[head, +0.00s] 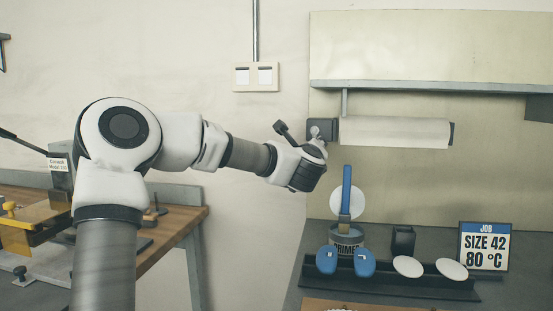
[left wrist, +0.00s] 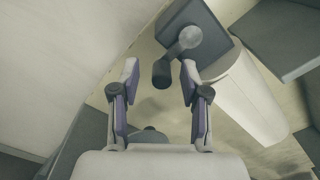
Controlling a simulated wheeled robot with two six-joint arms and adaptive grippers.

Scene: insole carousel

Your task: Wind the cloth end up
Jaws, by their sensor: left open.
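A white cloth roll (head: 393,132) hangs level under the shelf, with a dark end block (head: 323,126) at its left. I cannot make out a loose cloth end. In the left wrist view the block (left wrist: 205,28) carries a crank with a grey hub (left wrist: 190,37) and a dark knob (left wrist: 162,73); the roll (left wrist: 245,98) lies behind at the right. My left gripper (head: 319,144) is at the crank. In the wrist view its fingers (left wrist: 159,78) are open, with the knob between them and a gap visible on each side. My right gripper is not in view.
A shelf (head: 430,86) runs above the roll. Below on the bench are a primer tin (head: 346,246) with a blue-handled brush, a dark rack (head: 415,287) with blue and white pads, and a job sign (head: 485,246). A wooden table (head: 180,222) with a press stands left.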

